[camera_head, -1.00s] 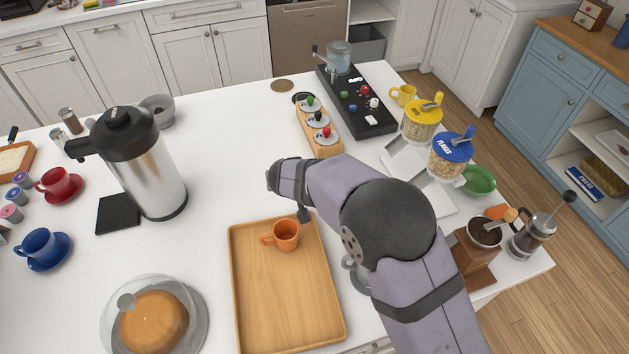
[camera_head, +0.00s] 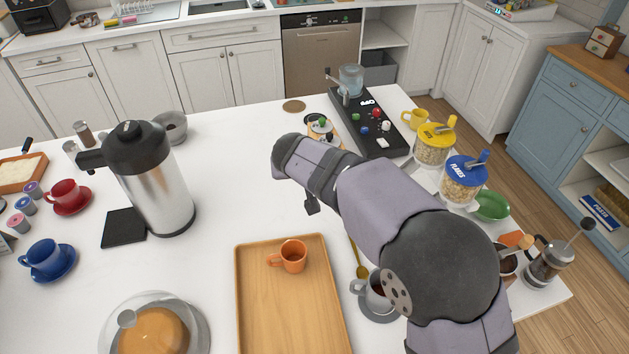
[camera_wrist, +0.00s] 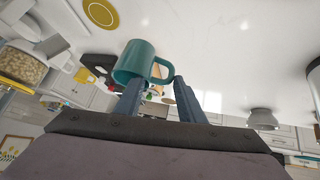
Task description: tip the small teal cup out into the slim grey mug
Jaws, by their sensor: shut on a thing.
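The small teal cup (camera_wrist: 138,60) shows in the wrist view, between and just beyond my gripper's fingers (camera_wrist: 157,84). The fingers are shut on it at its handle side. The head view hides the cup and the fingers behind my arm. I cannot tell how far the cup is tilted or what is in it. A grey mug (camera_head: 376,292) stands upright on a grey saucer (camera_head: 379,317) right of the wooden tray. My arm covers its right side.
An orange cup (camera_head: 292,256) stands on the wooden tray (camera_head: 262,310). A gold spoon (camera_head: 359,262) lies by the grey mug. A steel vacuum jug (camera_head: 165,190) stands to the left. Cereal jars (camera_head: 464,183) stand to the right. The white counter between jug and arm is clear.

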